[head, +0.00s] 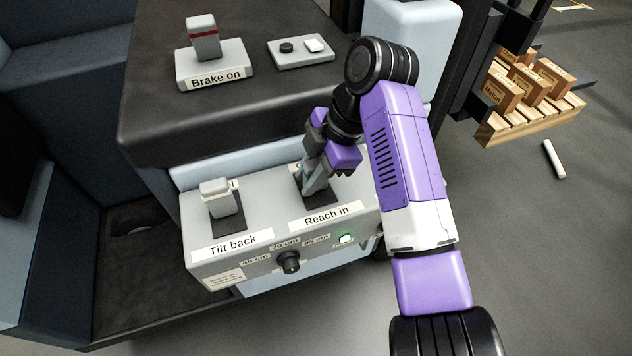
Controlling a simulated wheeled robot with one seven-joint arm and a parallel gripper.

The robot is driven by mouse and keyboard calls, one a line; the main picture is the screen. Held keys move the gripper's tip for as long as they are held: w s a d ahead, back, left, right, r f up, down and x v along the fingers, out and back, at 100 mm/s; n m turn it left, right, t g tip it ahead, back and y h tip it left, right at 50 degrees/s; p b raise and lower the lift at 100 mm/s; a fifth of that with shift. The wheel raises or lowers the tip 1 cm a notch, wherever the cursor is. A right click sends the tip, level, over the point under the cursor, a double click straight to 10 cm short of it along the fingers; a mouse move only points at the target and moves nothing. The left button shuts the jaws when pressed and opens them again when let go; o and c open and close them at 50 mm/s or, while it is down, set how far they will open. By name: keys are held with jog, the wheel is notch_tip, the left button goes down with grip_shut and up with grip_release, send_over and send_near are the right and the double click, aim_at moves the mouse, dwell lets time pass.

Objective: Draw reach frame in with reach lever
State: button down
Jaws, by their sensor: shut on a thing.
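The control panel (265,230) is a light grey box with two levers. My gripper (316,178) points down over its right slot and is shut on the reach lever (315,187), above the label "Reach in" (325,215). The fingers hide most of that lever. The tilt lever (221,199) stands at the left, above the label "Tilt back". The reach frame cannot be made out for sure; dark upright parts with fork-like pieces (480,85) show at the upper right.
A brake lever (203,40) marked "Brake on" stands on the dark console behind. A pallet (525,120) with wooden boxes and a white cylinder (553,158) are at the right.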

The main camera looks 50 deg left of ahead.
aim_at(313, 160)
jog(key=shift+w+a+h, duration=0.2)
jog(key=shift+a+h, duration=0.15)
jog(key=shift+h, duration=0.25)
jog(key=c, duration=1.2)
grip_release()
jog(key=shift+r, duration=0.1)
jog(key=b+v, duration=0.1)
jog(key=v, duration=0.6)
jog(key=shift+w+r, duration=0.25)
jog(key=shift+s, duration=0.1)
